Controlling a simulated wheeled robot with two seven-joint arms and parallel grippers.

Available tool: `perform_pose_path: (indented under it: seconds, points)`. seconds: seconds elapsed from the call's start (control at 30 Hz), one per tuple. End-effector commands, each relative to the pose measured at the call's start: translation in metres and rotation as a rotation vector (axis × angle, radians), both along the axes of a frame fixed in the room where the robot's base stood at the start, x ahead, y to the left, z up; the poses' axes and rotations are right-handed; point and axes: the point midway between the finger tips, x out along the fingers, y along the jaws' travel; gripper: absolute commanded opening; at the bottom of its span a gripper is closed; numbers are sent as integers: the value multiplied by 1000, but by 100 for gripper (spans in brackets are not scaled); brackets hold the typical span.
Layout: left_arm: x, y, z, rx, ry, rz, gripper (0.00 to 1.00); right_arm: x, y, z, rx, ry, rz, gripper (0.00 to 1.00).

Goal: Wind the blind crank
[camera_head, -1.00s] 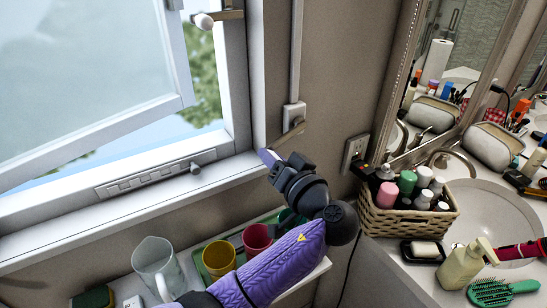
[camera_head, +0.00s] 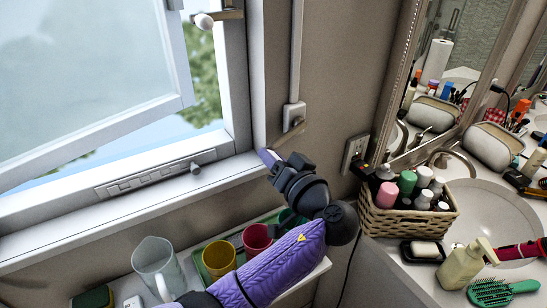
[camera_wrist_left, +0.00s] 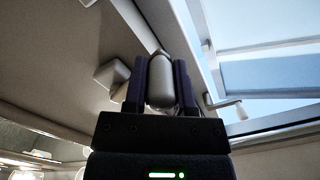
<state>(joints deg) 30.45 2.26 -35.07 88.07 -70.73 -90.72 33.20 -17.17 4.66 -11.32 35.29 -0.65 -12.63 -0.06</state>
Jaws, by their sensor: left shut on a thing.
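The blind crank's white box (camera_head: 294,114) is on the wall right of the window, at the foot of a vertical white strip. Its tan crank arm (camera_head: 291,132) slants down and left from the box towards my left gripper (camera_head: 269,157). In the left wrist view, a grey rounded crank knob (camera_wrist_left: 160,80) stands between the two dark purple fingers of my left gripper (camera_wrist_left: 161,84), which are shut on it. The crank box also shows there (camera_wrist_left: 113,77), left of the fingers. My right gripper is out of view.
A jug (camera_head: 158,265), a yellow cup (camera_head: 219,258) and a red cup (camera_head: 257,240) stand below my arm. A wicker basket (camera_head: 405,222) of bottles is at right by the sink.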

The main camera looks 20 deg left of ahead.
Motion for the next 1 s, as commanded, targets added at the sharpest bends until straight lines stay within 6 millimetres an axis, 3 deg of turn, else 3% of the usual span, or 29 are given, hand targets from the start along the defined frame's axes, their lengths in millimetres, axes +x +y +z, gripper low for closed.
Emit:
perform_pose_path:
  seconds: [0.27,0.7,1.0]
  points:
    - [-1,1,7,31,38,2,0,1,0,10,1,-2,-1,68]
    - [-4,4,36,219,279,2,0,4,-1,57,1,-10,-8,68]
    - [-3,3,48,307,391,1,0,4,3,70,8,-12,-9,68]
